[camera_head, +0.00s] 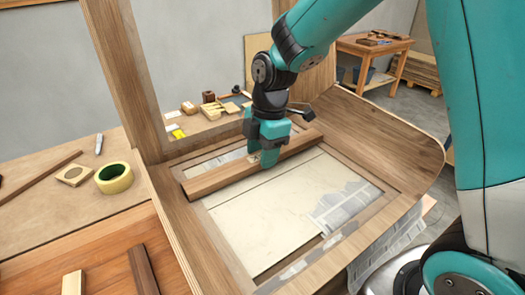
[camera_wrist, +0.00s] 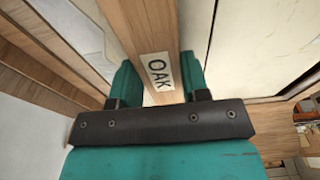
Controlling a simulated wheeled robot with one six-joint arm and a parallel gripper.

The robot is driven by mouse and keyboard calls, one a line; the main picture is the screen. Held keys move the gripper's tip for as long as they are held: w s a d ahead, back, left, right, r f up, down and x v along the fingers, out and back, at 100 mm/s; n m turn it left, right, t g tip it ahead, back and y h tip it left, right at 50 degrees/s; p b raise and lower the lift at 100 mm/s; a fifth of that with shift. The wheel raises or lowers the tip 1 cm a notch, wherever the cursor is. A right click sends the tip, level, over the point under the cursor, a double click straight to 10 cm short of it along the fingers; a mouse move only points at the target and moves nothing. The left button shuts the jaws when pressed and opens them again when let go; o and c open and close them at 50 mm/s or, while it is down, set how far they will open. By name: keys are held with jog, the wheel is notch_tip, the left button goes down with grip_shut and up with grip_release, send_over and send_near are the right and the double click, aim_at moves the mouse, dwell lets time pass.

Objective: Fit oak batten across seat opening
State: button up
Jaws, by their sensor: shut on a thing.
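The oak batten (camera_head: 222,178) is a long wooden bar. It lies across the back part of the seat opening in the bent-wood seat frame. In the wrist view the batten (camera_wrist: 146,28) carries a white label reading "OAK". My gripper (camera_head: 268,157) is shut on the batten near its middle; in the wrist view its teal fingers (camera_wrist: 158,82) stand on both sides of it. The seat opening (camera_head: 290,212) shows a pale panel below. Whether the batten's ends rest on the frame or hover just above it, I cannot tell.
The seat frame (camera_head: 375,120) curves up at the right. An upright back post (camera_head: 128,75) stands at the left. A yellow tape roll (camera_head: 114,178) and a small wooden block (camera_head: 73,175) lie on the left bench. Small wooden parts (camera_head: 212,109) sit behind the seat.

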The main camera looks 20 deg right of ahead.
jog(key=shift+f, duration=0.1)
dwell(0.3)
jog(key=o, duration=1.1)
notch_tip(320, 180, up, 16)
jog(key=p, duration=1.2)
jog(key=shift+p, duration=0.3)
jog(key=s+a+f+m+b, duration=0.1)
jog(key=s+m+b, duration=0.2)
jog(key=s, duration=0.4)
jog(key=s+a+f+m+y+b, duration=0.1)
jog(key=s+a+m+b, duration=0.1)
jog(key=s+m+b, duration=0.2)
jog(key=s+a+f+m+y+b, duration=0.1)
jog(key=s+m+b, duration=0.3)
jog(key=s, duration=0.6)
jog(key=shift+s+a+f+m, duration=0.1)
jog(key=shift+a+f+m, duration=0.4)
jog(key=shift+m, duration=0.6)
